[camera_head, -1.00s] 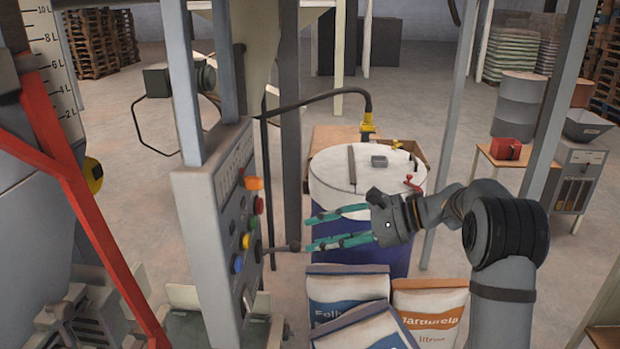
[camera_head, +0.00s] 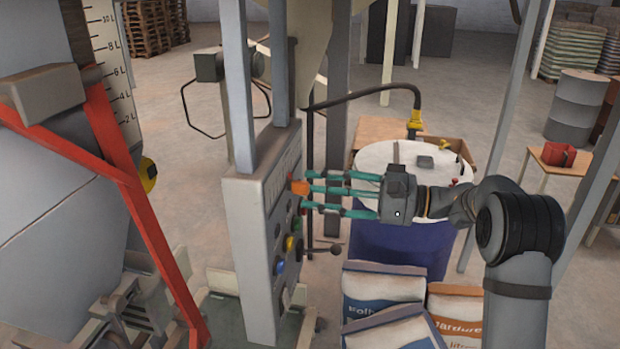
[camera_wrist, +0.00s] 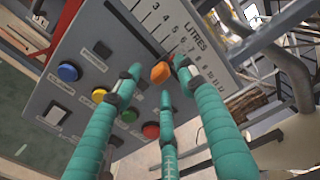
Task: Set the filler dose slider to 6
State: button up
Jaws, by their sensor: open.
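The filler dose slider is an orange knob (camera_head: 299,187) on the side face of the grey control panel (camera_head: 250,250). In the wrist view the knob (camera_wrist: 160,72) sits near the lower end of a dark slot, beside a white LITRES scale (camera_wrist: 165,25). Its exact reading is unclear. My gripper (camera_head: 308,190) has long teal fingers pointed at the panel. In the wrist view the open fingertips (camera_wrist: 158,80) spread around the knob, one on each side and one below. I cannot tell whether they touch it.
Below the slider are blue (camera_wrist: 68,72), yellow, green and red (camera_wrist: 151,130) buttons. A black-knobbed lever (camera_head: 336,250) sticks out from the panel's lower part. A white-topped blue drum (camera_head: 400,250) and filled sacks (camera_head: 385,290) stand beyond and below the gripper.

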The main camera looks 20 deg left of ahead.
jog(key=shift+w+a+p, duration=0.1)
jog(key=shift+a+p, duration=0.2)
jog(key=shift+a, duration=0.7)
jog(key=shift+c, duration=1.2)
jog(key=shift+f, duration=0.1)
jog(key=c, duration=0.8)
jog(key=shift+d+f, duration=0.1)
